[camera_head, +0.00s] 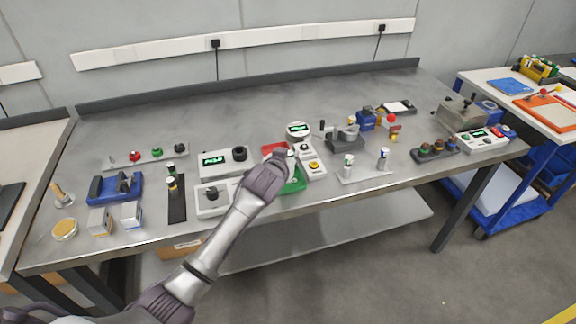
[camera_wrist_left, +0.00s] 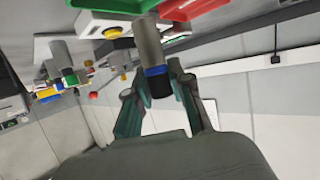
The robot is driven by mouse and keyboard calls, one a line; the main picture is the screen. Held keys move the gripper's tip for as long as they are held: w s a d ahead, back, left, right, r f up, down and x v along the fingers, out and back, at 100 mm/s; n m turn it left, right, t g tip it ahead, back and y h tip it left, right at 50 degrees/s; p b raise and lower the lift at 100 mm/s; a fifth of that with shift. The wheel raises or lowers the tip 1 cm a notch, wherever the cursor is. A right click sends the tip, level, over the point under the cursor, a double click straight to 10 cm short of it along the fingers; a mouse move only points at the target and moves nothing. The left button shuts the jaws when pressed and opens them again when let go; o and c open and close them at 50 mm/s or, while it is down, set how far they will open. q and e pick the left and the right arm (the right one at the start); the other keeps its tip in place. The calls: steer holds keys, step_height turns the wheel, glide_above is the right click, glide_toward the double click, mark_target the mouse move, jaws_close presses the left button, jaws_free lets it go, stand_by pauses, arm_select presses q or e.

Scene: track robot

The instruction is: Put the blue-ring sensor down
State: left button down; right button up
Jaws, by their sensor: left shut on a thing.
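The blue-ring sensor (camera_wrist_left: 155,71) is a grey cylinder with a blue band and a black end. In the left wrist view it stands between the fingers of my left gripper (camera_wrist_left: 158,90), which is shut on it. In the head view my left gripper (camera_head: 285,160) is over the green tray (camera_head: 294,184) and the red tray (camera_head: 271,148), and it hides the held sensor. The green tray (camera_wrist_left: 108,5) and the red tray (camera_wrist_left: 195,8) show at the top of the wrist view, near the sensor's far end. I cannot tell whether the sensor touches a tray.
A grey box with a display (camera_head: 224,161) and a box with a knob (camera_head: 213,199) stand left of the gripper. A button box (camera_head: 314,166) is close on its right. Two upright cylinders (camera_head: 384,158) stand on a plate farther right. The bench's back (camera_head: 240,105) is clear.

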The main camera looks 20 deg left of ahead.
arm_select(q)
steer(key=shift+a+f, duration=0.15)
steer(key=shift+f, duration=1.95)
steer(key=shift+f, duration=0.2)
steer(key=c, duration=1)
jaws_free()
steer(key=shift+c, duration=0.2)
steer(key=shift+r, duration=0.2)
steer(key=v, duration=1.2)
